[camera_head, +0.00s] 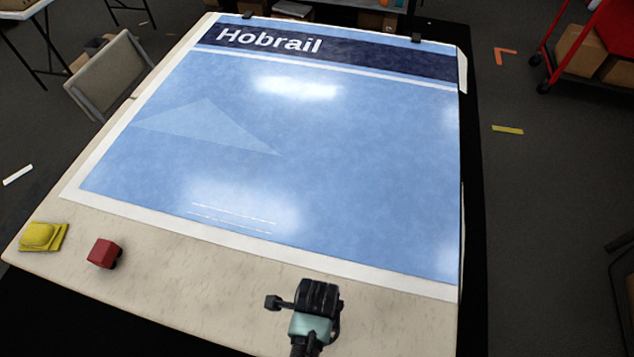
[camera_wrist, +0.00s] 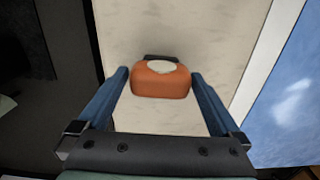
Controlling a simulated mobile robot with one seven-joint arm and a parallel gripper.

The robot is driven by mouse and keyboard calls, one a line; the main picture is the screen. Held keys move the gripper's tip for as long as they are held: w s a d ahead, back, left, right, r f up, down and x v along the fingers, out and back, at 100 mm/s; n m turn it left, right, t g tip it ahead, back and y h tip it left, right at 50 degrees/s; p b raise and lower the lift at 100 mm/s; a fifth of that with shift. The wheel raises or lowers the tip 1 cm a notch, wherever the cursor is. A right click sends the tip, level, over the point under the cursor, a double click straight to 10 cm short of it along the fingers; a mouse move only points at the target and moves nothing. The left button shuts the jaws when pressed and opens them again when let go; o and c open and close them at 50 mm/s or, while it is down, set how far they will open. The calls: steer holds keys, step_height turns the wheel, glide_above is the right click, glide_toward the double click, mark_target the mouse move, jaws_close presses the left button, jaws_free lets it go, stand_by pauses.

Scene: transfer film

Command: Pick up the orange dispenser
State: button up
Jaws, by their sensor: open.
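The orange dispenser (camera_wrist: 161,85) shows in the wrist view as a rounded orange body with a pale oval patch and a dark piece at its far edge. It is over the pale table top, between the fingertips of my gripper (camera_wrist: 160,73). The blue fingers are open on either side, with a narrow gap to the dispenser on each side. I cannot tell the height between fingers and table. In the head view my gripper (camera_head: 316,298) is over the near right of the table, and I cannot make out the dispenser there.
The table (camera_head: 190,275) carries a large blue Hobrail poster (camera_head: 330,150). A red block-like object (camera_head: 103,253) and a yellow item (camera_head: 42,237) lie at the near left. The table strip between them and my gripper is clear. A chair (camera_head: 112,88) stands left.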

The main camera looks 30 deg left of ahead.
steer(key=c, duration=1.2)
steer(key=shift+r, duration=0.1)
step_height(320, 180, up, 10)
steer(key=shift+f, duration=0.1)
